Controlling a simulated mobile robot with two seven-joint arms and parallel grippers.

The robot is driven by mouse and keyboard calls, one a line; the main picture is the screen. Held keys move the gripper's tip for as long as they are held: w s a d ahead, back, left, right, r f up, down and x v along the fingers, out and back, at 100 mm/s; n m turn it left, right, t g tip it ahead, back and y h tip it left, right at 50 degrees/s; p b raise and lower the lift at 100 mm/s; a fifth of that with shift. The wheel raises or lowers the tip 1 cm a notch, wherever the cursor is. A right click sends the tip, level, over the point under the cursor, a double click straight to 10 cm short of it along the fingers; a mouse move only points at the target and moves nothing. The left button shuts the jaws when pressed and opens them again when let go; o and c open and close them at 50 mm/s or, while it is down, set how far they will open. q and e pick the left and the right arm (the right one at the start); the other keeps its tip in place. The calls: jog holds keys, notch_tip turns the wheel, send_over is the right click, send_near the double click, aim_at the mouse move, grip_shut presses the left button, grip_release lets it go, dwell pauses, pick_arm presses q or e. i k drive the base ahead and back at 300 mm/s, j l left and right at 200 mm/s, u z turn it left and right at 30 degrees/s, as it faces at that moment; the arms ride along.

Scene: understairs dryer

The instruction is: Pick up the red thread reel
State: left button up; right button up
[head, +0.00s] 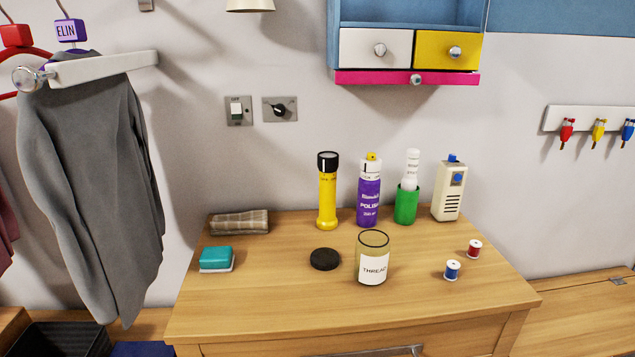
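The red thread reel (473,248) stands upright near the right edge of the wooden chest top (290,310). It has white ends and red thread around its middle. A blue thread reel (452,270) stands close by, in front and to the left of it, apart from it. A clear jar labelled THREAD (372,262) stands further left without a lid on it. A black round lid (325,259) lies beside the jar. Neither of my grippers is in the head view.
Behind stand a yellow torch (327,192), a purple polish can (368,195), a green container (406,205) and a cream device (448,190). A blue shelf with drawers (375,48) hangs above. The chest's front is clear.

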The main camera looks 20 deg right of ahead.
aim_at(475, 247)
jog(key=z, duration=1.6)
jog(key=l+u, duration=0.15)
jog(key=u, duration=0.3)
jog(key=i, duration=0.05)
